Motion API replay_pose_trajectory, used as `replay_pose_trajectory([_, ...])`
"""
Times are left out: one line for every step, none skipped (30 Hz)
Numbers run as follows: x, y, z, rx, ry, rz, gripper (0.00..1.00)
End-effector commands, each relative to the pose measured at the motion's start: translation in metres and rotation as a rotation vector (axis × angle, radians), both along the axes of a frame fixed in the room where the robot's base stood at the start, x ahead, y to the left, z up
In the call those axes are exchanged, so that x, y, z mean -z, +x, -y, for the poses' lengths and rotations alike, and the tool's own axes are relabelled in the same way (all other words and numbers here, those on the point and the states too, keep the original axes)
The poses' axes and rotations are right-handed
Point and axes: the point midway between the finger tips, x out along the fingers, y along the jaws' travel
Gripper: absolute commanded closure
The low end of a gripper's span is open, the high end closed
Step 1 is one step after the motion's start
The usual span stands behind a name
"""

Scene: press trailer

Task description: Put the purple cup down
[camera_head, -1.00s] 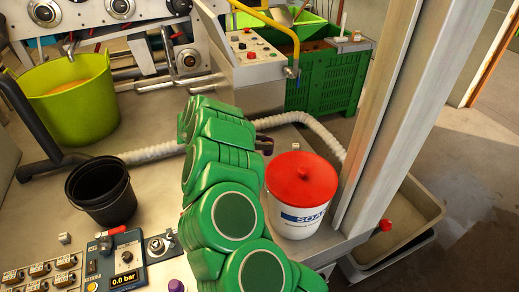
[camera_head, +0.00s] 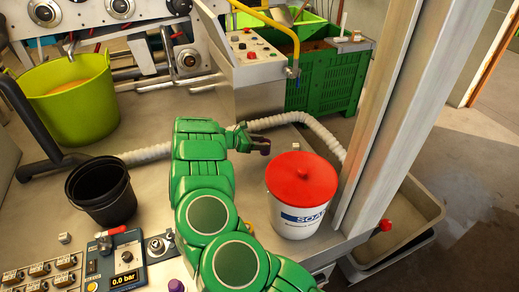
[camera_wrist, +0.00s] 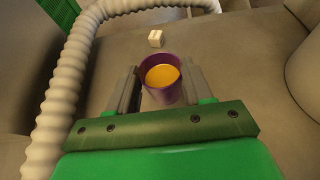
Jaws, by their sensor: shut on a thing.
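The purple cup (camera_wrist: 163,95) shows in the wrist view with orange liquid inside. It sits between the two fingers of my gripper (camera_wrist: 161,72), which is shut on it. The cup looks about upright. I cannot tell whether its base touches the grey surface (camera_wrist: 225,60). In the head view my gripper (camera_head: 262,145) reaches right over the metal worktop, just behind and left of the soap bucket. The cup is too small and hidden there to make out clearly.
A white soap bucket with a red lid (camera_head: 303,178) stands close to my gripper. A ribbed hose (camera_head: 290,120) curves behind it. A small white block (camera_wrist: 156,38) lies beyond the cup. A black bucket (camera_head: 102,190) stands left; worktop between it and my arm is clear.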

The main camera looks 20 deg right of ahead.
Motion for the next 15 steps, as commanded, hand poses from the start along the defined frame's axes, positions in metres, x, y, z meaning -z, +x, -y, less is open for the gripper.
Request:
replay_pose_trajectory([0.002, 0.002, 0.002, 0.003, -0.002, 0.001, 0.83])
replay_pose_trajectory([0.003, 0.003, 0.002, 0.003, -0.002, 0.002, 0.83])
replay_pose_trajectory([0.005, 0.004, 0.002, 0.003, -0.002, 0.002, 0.83])
replay_pose_trajectory([0.005, 0.005, 0.003, 0.003, -0.002, 0.002, 0.83])
replay_pose_trajectory([0.006, 0.005, 0.003, 0.003, -0.002, 0.002, 0.83])
replay_pose_trajectory([0.007, 0.006, 0.003, 0.003, -0.002, 0.001, 0.83])
replay_pose_trajectory([0.007, 0.006, 0.003, 0.003, -0.002, 0.001, 0.83])
replay_pose_trajectory([0.008, 0.006, 0.003, 0.003, -0.002, 0.001, 0.83])
replay_pose_trajectory([0.008, 0.007, 0.003, 0.003, -0.001, 0.001, 0.83])
replay_pose_trajectory([0.008, 0.007, 0.003, 0.003, -0.001, 0.001, 0.83])
replay_pose_trajectory([0.009, 0.007, 0.003, 0.002, -0.001, 0.0, 0.83])
replay_pose_trajectory([0.01, 0.008, 0.003, 0.002, -0.001, 0.0, 0.83])
replay_pose_trajectory([0.011, 0.009, 0.003, 0.001, -0.001, 0.001, 0.83])
replay_pose_trajectory([0.013, 0.01, 0.003, 0.001, -0.002, 0.0, 0.83])
replay_pose_trajectory([0.014, 0.011, 0.004, 0.0, -0.002, 0.0, 0.83])
